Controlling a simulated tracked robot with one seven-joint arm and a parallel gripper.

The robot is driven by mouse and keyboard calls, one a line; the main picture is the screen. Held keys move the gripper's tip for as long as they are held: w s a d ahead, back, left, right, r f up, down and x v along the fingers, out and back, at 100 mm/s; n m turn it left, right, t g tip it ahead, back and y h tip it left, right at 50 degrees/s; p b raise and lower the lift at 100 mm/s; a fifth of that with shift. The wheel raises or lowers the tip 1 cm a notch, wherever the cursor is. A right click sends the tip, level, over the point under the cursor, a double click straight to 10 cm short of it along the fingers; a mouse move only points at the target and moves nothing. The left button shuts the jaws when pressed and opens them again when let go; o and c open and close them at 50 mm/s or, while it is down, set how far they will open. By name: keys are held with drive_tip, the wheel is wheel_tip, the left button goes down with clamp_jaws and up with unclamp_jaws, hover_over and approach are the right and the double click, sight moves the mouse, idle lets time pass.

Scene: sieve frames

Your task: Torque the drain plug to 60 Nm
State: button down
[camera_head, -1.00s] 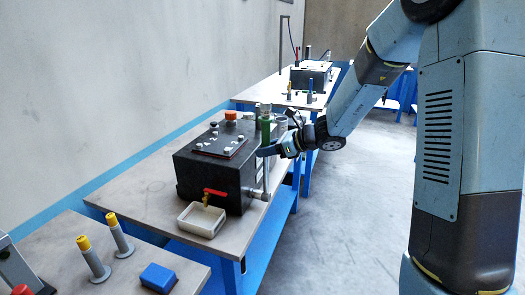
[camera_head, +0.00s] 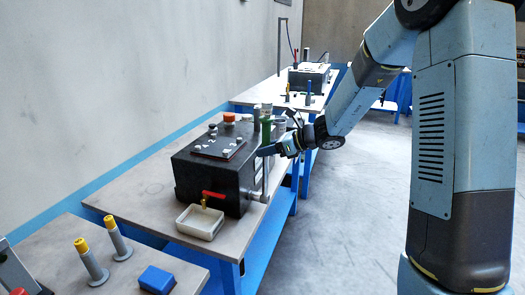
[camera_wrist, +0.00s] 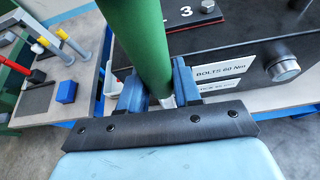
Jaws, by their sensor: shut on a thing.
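My gripper (camera_head: 268,150) is shut on a green-handled tool (camera_head: 266,131), at the right end of the black box (camera_head: 213,185). The tool stands about upright, with its grey shaft running down beside the box. In the wrist view my blue fingers (camera_wrist: 156,88) close around the tool just below its thick green grip (camera_wrist: 145,40). A silver hex-headed plug (camera_wrist: 284,70) sticks out of the box face to the right of my gripper, apart from it. A label (camera_wrist: 222,72) on that face reads "BOLTS 60 Nm"; a second label below it is partly hidden. The tool's lower end is hidden in the wrist view.
A red-handled tap (camera_head: 213,194) sits on the box front, above a pale tray (camera_head: 200,221). Grey cylinders stand close by the green grip. The near bench holds yellow-topped tools (camera_head: 117,236) and a blue block (camera_head: 158,279). The floor at right is open.

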drive_tip(key=shift+w+d+m, duration=0.3)
drive_tip(key=shift+w, duration=0.45)
idle(0.3)
drive_tip(key=shift+s+a, duration=0.25)
drive_tip(key=shift+s, duration=0.35)
drive_tip(key=shift+d, duration=0.2)
idle(0.5)
drive_tip(key=shift+s+d, duration=0.3)
drive_tip(key=shift+d, duration=0.4)
drive_tip(key=shift+s+d, duration=0.25)
drive_tip(key=shift+d, duration=0.5)
drive_tip(key=shift+s+d, duration=0.3)
drive_tip(key=shift+d, duration=0.4)
drive_tip(key=shift+w, duration=0.1)
